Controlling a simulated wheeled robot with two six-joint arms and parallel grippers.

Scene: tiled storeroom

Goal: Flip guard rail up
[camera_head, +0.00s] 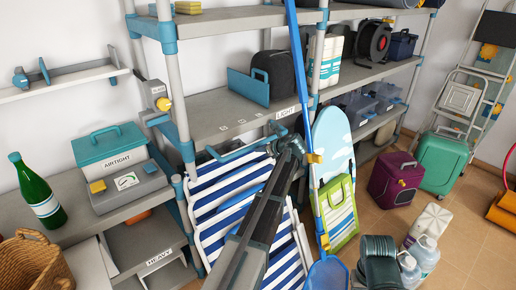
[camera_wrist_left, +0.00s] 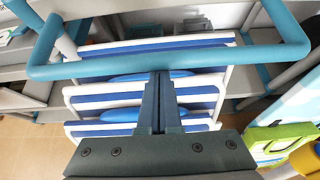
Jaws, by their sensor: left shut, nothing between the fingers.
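The guard rail (camera_head: 238,153) is a blue tubular loop that juts out from the front of the shelf marked LIGHT (camera_head: 235,112). In the left wrist view the rail (camera_wrist_left: 215,58) runs across the upper part of the picture, with its side arms leading up and away. My left gripper (camera_head: 284,140) is shut and empty, at the right end of the rail in the head view. In the left wrist view its fingertips (camera_wrist_left: 160,76) meet the rail's bar near its middle. I cannot tell whether they touch it. My right gripper is not in view.
A blue-striped folding chair (camera_head: 228,197) leans below the rail. Tiled floor shows at right.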

